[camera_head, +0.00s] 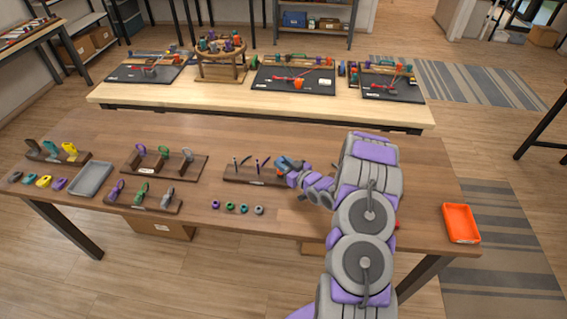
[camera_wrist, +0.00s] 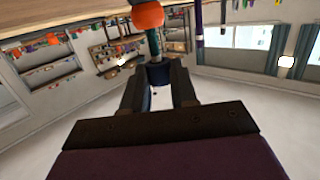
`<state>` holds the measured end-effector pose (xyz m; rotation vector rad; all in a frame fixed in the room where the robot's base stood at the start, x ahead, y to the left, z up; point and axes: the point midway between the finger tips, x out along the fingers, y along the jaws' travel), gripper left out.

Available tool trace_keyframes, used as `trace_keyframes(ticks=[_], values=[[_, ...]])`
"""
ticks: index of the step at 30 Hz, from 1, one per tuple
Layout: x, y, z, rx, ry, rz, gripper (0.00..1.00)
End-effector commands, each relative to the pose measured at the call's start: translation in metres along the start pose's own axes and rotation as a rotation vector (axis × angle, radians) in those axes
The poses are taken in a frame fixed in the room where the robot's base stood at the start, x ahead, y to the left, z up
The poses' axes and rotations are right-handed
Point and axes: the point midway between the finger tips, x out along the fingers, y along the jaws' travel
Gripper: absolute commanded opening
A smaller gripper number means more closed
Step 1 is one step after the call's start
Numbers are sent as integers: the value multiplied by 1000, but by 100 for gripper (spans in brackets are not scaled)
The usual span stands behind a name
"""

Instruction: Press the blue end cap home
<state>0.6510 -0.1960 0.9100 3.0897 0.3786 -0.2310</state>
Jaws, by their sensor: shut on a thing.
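My gripper (camera_wrist: 159,76) is shut on a dark blue piece (camera_wrist: 157,73), which looks like the blue end cap. A teal shaft (camera_wrist: 153,44) runs from the blue piece to a round orange part (camera_wrist: 148,15) in the wrist view. I cannot tell how far the cap sits on the shaft. In the head view my gripper (camera_head: 290,166) is at the right end of a dark wooden rack (camera_head: 245,178), by a blue-teal thing (camera_head: 281,161). My wrist hides part of the rack's right end.
Thin upright pieces (camera_head: 257,165) stand in the rack. Several small caps (camera_head: 230,207) lie in front of it. Other racks (camera_head: 164,165), (camera_head: 143,203) and a grey tray (camera_head: 92,178) stand left. An orange tray (camera_head: 461,223) lies at the right. A second table (camera_head: 215,98) is behind.

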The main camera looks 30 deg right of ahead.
Motion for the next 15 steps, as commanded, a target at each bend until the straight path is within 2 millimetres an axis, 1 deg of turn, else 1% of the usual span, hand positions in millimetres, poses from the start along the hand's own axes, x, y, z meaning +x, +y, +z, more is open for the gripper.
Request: trace_keyframes(ticks=[5,6,12,15], values=[[0,0,0,0,1,0,0],[0,0,0,0,0,0,30],[0,0,0,0,1,1,49],[0,0,0,0,1,1,57]])
